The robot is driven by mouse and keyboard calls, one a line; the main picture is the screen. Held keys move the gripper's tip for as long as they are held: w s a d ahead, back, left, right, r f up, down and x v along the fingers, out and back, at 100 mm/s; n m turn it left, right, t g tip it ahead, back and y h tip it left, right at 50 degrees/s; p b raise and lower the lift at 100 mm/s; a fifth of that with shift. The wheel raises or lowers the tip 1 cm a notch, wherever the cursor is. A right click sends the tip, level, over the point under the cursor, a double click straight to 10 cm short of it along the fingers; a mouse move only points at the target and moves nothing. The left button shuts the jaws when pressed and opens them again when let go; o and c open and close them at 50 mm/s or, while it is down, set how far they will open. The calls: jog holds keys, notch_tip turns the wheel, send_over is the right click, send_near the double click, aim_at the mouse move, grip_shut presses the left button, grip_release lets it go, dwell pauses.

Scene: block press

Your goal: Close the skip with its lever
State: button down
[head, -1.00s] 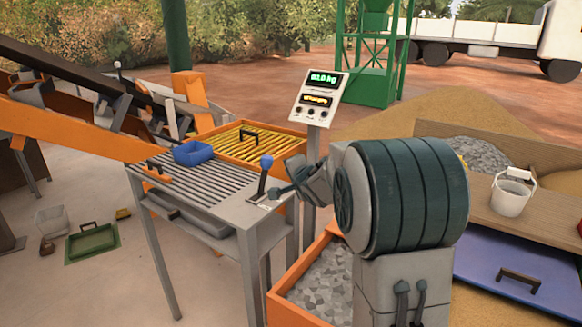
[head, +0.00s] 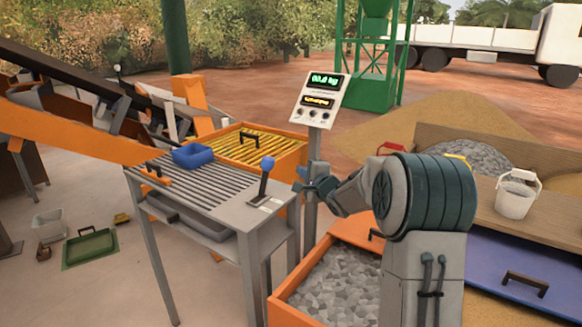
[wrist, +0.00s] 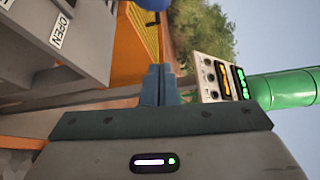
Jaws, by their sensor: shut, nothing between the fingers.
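The lever (head: 263,185) has a blue knob and rises from a light plate on the front right corner of the grey slatted table. Its knob (wrist: 152,4) shows at the top edge of the wrist view. A white "OPEN" label (wrist: 62,28) is on grey metal there. My gripper (head: 300,180) is just right of the lever, apart from it. In the wrist view its fingers (wrist: 158,78) are together and empty. An orange-walled bin of grey stones (head: 284,312), which looks like the skip, stands below, with an orange panel (head: 355,229) at its back; my arm hides part.
A post with a display panel (head: 319,101) stands close behind my gripper. A blue tray (head: 193,155) lies on the slats, before a yellow-barred orange frame (head: 264,160). A white bucket (head: 515,194) is on the right ledge.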

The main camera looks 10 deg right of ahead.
aim_at(265, 178)
jog(key=p+x, duration=0.1)
jog(key=x, duration=0.8)
jog(key=shift+w, duration=0.1)
jog(key=a, duration=0.1)
jog(key=s+a, duration=0.1)
jog(key=a, duration=0.1)
jog(key=shift+s+a+r, duration=0.25)
jog(key=shift+s, duration=0.1)
